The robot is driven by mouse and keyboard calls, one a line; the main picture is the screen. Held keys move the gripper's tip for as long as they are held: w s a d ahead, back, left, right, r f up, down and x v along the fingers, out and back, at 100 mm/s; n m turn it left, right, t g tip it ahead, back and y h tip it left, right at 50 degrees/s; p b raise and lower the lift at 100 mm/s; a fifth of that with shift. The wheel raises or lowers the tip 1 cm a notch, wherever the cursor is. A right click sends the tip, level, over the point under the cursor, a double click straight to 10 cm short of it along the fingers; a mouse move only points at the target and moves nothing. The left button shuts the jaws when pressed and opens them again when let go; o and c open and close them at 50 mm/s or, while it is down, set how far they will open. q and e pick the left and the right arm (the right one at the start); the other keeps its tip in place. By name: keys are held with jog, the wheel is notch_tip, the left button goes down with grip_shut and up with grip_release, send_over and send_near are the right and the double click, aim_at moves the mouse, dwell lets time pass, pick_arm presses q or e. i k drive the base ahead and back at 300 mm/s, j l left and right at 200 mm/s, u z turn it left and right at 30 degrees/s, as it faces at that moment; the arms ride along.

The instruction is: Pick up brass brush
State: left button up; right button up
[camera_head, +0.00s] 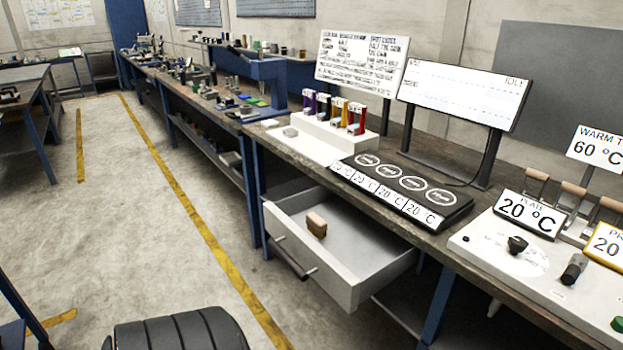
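A small block-shaped item (316,225) with a brown top and a tan side lies in the open drawer, near its front left; it looks like the brass brush, but its bristles cannot be made out. The white drawer (357,293) is pulled out from under the workbench (462,238), and its grey floor is otherwise bare where I can see it. Neither of my grippers shows in the head view.
On the bench are a black four-place plate (400,191), a white rack with coloured items (320,135), a display (463,91), and a white control panel (530,262) with knobs. Wooden-handled tools (574,188) stand at the right. The aisle floor (110,215) is clear.

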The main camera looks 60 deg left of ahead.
aim_at(318, 227)
jog(key=u, duration=1.75)
